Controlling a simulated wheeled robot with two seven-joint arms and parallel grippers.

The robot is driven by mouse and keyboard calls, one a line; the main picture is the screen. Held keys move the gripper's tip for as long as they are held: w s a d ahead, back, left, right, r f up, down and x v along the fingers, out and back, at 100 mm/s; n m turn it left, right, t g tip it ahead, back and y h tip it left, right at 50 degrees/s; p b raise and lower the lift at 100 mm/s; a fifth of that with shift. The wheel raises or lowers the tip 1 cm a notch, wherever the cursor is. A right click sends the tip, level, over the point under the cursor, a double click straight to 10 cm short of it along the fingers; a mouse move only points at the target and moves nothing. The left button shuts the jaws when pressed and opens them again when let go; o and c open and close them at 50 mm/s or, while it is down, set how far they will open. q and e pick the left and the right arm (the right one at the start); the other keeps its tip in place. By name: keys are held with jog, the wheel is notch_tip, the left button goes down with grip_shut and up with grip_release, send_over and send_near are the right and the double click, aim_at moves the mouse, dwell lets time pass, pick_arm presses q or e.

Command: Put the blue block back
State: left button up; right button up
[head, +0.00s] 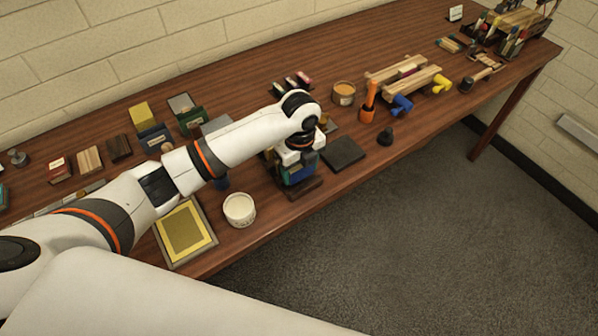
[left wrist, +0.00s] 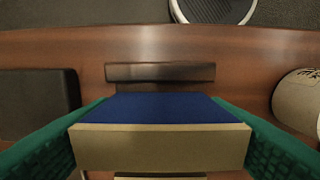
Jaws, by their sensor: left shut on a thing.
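My left gripper (head: 297,172) points down over the front middle of the table. It is shut on the blue block. In the left wrist view the blue block (left wrist: 160,108) lies between the two green finger pads, its blue face and a tan side showing. In the head view the block is mostly hidden by the gripper. A dark wooden bar (left wrist: 160,72) lies on the table just beyond the block; I cannot tell whether the two touch. Another blue item (head: 153,138) stands toward the back left. My right gripper is not in view.
A dark flat pad (head: 342,153) lies right of the gripper. A white tub (head: 239,209) and a yellow-filled tray (head: 208,238) are left of it. The table's front edge (head: 280,215) is close. An orange holder (head: 367,113) and wooden bars (head: 408,84) stand further right.

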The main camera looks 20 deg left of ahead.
pick_arm(q)
notch_tip(320, 180, down, 2)
jog(key=shift+f, duration=0.2)
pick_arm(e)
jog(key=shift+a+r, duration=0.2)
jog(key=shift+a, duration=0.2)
pick_arm(q)
jog(key=shift+f, duration=0.1)
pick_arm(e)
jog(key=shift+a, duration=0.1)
pick_arm(q)
jog(key=shift+f, duration=0.1)
jog(key=o, duration=1.1)
